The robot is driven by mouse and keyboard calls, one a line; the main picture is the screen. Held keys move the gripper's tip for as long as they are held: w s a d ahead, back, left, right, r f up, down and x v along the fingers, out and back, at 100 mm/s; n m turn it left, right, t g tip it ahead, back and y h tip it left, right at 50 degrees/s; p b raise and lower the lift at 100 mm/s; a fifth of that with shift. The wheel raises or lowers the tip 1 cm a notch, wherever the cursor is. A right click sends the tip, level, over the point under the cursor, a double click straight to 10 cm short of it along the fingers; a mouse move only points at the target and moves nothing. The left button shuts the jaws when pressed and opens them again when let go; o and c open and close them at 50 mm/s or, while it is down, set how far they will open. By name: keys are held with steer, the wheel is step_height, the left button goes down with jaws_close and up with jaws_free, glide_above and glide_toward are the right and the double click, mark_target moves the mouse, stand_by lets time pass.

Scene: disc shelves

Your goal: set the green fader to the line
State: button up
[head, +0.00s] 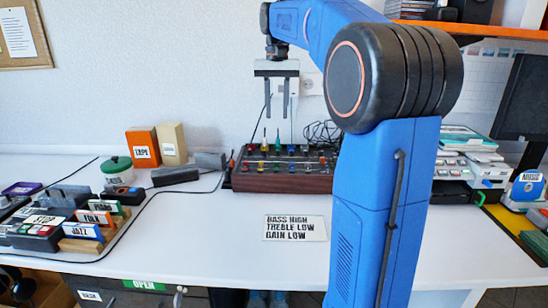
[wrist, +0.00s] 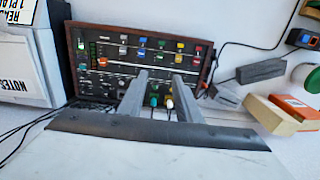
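A dark mixer box (head: 284,184) with wooden sides stands at the back of the white table. It carries several small coloured caps on its top. My gripper (head: 277,115) is above the box, pointing down. In the wrist view my gripper (wrist: 160,75) has its fingers apart with nothing between the tips. Part of the panel is hidden behind the fingers.
Labelled blocks (head: 85,231) and a green-lidded pot (head: 117,170) stand to the left. Black cables run behind the box and across the table.

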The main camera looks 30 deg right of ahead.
mark_target(277, 162)
step_height(277, 162, down, 17)
steer(key=shift+r, duration=0.1)
stand_by(0.5)
jaws_close()
